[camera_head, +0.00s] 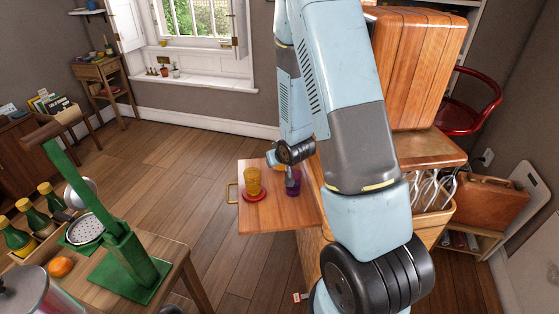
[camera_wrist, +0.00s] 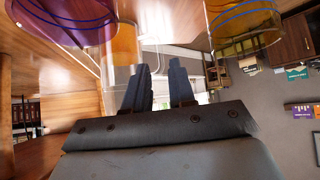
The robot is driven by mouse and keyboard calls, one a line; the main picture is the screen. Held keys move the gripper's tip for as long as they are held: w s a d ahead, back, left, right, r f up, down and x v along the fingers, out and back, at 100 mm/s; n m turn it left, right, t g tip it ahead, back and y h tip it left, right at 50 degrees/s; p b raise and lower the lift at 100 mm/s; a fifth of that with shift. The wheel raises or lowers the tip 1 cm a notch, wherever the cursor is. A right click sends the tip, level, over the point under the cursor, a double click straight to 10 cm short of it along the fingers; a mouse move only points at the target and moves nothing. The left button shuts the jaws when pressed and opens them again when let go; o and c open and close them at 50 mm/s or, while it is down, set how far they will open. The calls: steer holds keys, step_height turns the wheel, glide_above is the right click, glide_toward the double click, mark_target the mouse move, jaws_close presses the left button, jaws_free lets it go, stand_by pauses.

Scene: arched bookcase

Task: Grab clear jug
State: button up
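My gripper (camera_wrist: 160,68) shows in the wrist view with its two dark fingers apart and a visible gap between them. Nothing shows held between the fingers. In the head view my arm's end is above the back of a wooden pull-out board (camera_head: 272,222). No clear jug can be made out there, and my arm hides part of the board.
A table with a green press (camera_head: 118,235) is at left. Wooden floor (camera_head: 190,150) lies open between.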

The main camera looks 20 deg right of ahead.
steer(key=x, duration=0.4)
steer(key=shift+w+f, duration=0.2)
steer(key=shift+f, duration=0.05)
steer(key=x, duration=0.4)
steer(key=shift+w+r, duration=0.35)
steer(key=shift+w+f, duration=0.45)
steer(key=shift+w, duration=0.1)
steer(key=shift+c, duration=0.4)
jaws_close()
